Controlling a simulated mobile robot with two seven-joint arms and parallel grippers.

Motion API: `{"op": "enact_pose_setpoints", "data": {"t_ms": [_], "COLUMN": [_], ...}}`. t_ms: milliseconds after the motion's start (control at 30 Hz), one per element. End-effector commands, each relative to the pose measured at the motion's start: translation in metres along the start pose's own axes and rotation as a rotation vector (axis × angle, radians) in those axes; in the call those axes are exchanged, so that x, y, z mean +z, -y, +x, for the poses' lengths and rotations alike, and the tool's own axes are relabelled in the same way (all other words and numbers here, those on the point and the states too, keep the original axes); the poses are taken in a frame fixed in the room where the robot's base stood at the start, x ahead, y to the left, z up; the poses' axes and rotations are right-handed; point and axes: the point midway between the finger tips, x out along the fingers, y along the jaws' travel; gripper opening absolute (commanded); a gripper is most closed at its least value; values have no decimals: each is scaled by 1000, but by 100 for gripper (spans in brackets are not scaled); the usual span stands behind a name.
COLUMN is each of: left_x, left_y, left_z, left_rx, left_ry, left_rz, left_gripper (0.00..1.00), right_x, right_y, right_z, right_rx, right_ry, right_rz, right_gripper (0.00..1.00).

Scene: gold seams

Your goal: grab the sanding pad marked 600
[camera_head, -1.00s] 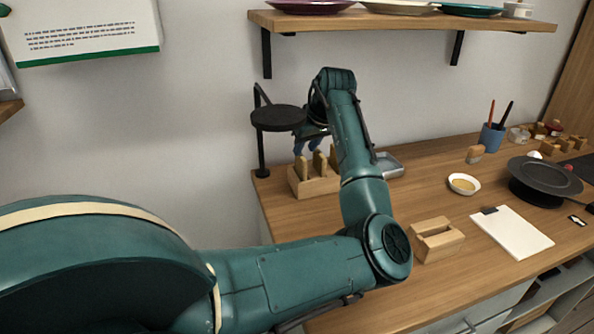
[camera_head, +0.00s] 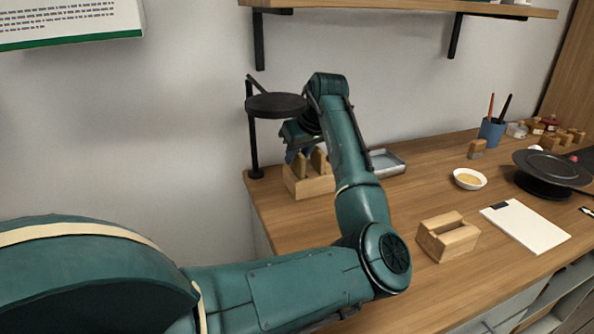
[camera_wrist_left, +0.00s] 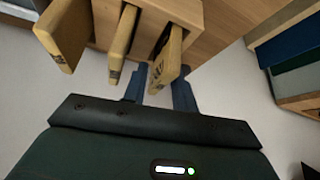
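A wooden rack (camera_head: 312,184) stands at the left end of the bench and holds upright tan sanding pads; two pads (camera_head: 318,162) show in the head view. The left wrist view shows three pads in slots: a left one (camera_wrist_left: 66,32), a middle one (camera_wrist_left: 122,45) and a right one (camera_wrist_left: 166,60). Dark marks show on them, but I cannot read the numbers. My left gripper (camera_wrist_left: 160,80) is open, its blue fingers on either side of the right pad's outer end; contact is unclear. In the head view, the gripper (camera_head: 293,155) partly hides the rack. My right gripper is not in view.
A metal tray (camera_head: 388,163) is behind my forearm. A slotted wooden block (camera_head: 447,237), white board (camera_head: 526,226), bowl (camera_head: 469,179) and black turntable (camera_head: 548,172) stand to the right.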

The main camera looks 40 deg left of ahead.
Motion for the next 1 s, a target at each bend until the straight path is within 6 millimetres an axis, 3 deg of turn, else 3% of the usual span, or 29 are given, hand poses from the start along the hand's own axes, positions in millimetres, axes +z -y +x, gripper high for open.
{"op": "enact_pose_setpoints", "data": {"t_ms": [333, 767, 1000], "left_x": [0, -1, -12], "left_y": [0, 0, 1], "left_z": [0, -1, -13], "left_rx": [0, 1, 2], "left_ry": [0, 0, -1], "left_rz": [0, 0, 1], "left_gripper": [1, 0, 0], "right_x": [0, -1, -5], "right_y": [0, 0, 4], "right_z": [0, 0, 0], "right_rx": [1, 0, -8], "right_ry": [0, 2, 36], "right_rz": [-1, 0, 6], "right_gripper": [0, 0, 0]}}
